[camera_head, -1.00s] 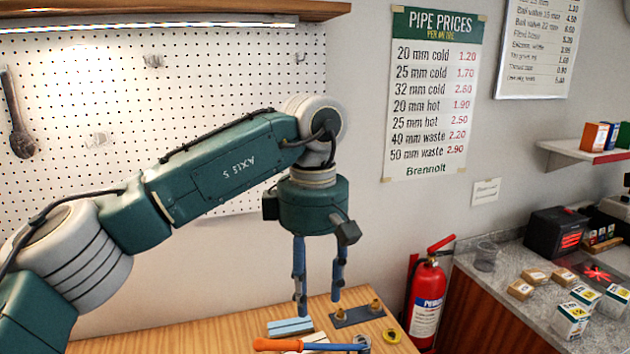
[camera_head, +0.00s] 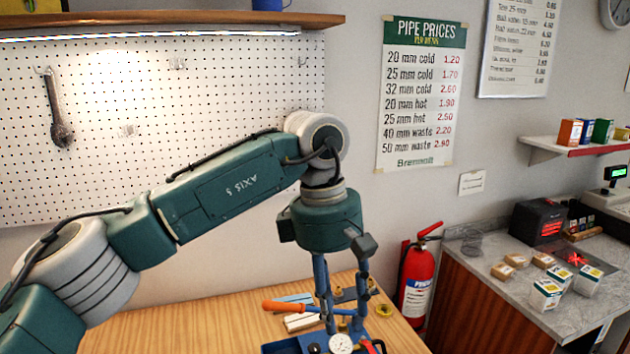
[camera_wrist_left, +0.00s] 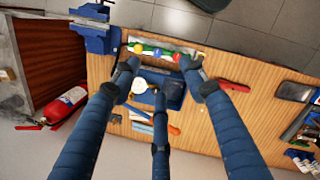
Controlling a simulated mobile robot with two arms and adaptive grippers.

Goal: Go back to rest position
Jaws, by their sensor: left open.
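My left gripper (camera_head: 346,325) hangs from the green arm, pointing down over the wooden workbench (camera_head: 200,325). Its long blue fingers are apart. In the left wrist view the gripper (camera_wrist_left: 160,75) is open, with nothing held between the fingers. My right gripper is not in view.
A blue vise (camera_wrist_left: 95,30) and a red tool (camera_wrist_left: 232,86) are on the bench. A fire extinguisher (camera_head: 417,280) stands between bench and counter (camera_head: 480,290).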

